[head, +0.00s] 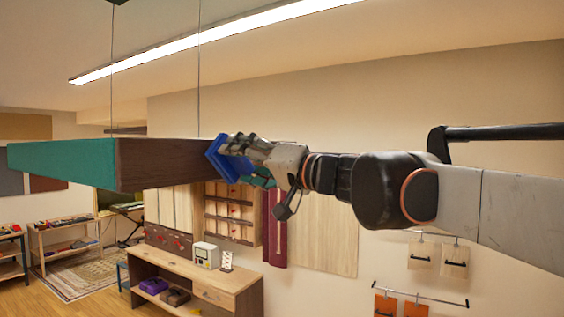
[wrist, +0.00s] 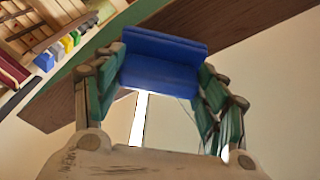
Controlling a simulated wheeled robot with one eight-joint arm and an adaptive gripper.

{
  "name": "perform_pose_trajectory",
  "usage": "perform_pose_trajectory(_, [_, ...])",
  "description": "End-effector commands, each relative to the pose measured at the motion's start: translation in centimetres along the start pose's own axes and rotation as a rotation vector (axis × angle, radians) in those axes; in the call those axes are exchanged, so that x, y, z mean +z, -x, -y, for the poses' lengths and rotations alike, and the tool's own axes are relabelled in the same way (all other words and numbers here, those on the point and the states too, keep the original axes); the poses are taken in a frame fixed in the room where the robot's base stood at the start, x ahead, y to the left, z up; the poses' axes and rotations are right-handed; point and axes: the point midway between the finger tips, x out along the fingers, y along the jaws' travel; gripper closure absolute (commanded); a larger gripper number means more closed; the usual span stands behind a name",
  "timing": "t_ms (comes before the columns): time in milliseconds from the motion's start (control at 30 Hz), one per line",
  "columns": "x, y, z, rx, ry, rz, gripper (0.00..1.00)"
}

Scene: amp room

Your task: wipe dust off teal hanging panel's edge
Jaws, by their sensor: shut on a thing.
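The teal hanging panel (head: 62,167) hangs from thin wires at the left of the head view. Its dark wooden edge (head: 160,163) faces me. My gripper (head: 240,160) is shut on a blue block-like wiper (head: 218,158) at the right end of that edge. In the wrist view the blue wiper (wrist: 162,62) sits between my two teal-padded fingers (wrist: 160,85). The dark wooden edge (wrist: 240,35) runs behind it. The wiper appears to touch or nearly touch the edge; I cannot tell which. No dust can be made out.
A wooden desk (head: 190,275) with a small white device (head: 206,255) stands below. Shelves (head: 65,240) stand at the far left. Wall racks (head: 232,212) are behind the gripper. A ceiling light (head: 200,38) runs above. The air below the panel is clear.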

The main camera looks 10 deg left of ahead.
Motion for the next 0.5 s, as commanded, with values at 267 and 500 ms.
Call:
perform_pose_trajectory(267, [-0.01, -0.02, 0.00, 0.000, 0.000, 0.000, 0.53])
perform_pose_trajectory(500, [0.04, -0.36, 0.02, -0.001, 0.000, 0.000, 0.53])
